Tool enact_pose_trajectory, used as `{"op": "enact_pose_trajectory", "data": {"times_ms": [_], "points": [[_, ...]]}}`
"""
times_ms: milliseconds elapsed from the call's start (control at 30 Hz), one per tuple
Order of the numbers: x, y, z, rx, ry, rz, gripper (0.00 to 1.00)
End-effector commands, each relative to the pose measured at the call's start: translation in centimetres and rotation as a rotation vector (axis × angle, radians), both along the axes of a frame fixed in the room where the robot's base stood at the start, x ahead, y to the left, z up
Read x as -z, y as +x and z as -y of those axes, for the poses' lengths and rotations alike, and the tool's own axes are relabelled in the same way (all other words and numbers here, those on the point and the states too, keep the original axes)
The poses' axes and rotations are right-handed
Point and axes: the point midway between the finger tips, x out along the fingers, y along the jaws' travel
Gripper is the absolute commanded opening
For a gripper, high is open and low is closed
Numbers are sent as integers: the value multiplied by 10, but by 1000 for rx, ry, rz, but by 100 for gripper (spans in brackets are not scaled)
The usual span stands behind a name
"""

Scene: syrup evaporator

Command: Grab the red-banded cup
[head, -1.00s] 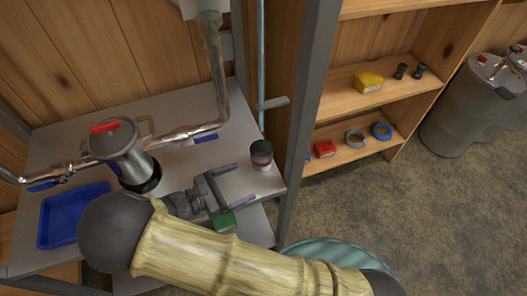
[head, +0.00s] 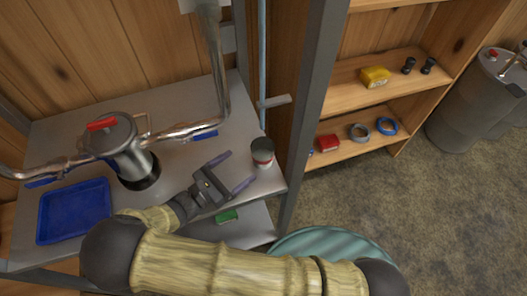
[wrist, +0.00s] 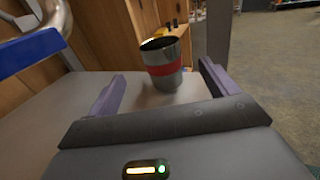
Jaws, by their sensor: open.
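The red-banded cup (head: 262,153) stands upright near the right edge of the metal bench in the head view. It is a dark-topped grey cup with a red band, and it also shows in the wrist view (wrist: 163,66), ahead of and between the two fingers. My gripper (head: 236,171) is open, with its purple fingertips pointing at the cup from the left. In the wrist view my gripper (wrist: 158,88) has nothing between its fingers, and the cup stands just beyond the tips.
A metal canister with a red handle (head: 118,146) and a blue tray (head: 75,212) are on the bench's left. A grey post (head: 310,110) rises just right of the bench. A green object (head: 227,215) lies below, near my arm. Wooden shelves (head: 372,144) stand behind right.

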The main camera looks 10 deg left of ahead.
Motion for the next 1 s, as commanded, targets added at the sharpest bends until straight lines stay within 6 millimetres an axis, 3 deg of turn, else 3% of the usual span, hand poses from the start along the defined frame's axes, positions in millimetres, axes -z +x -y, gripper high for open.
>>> {"op": "enact_pose_trajectory", "data": {"times_ms": [400,800,1000], "points": [[-1,58,43,10,-2,-1,86],[0,61,45,7,-1,-1,86],[-5,79,58,8,-4,0,86]]}}
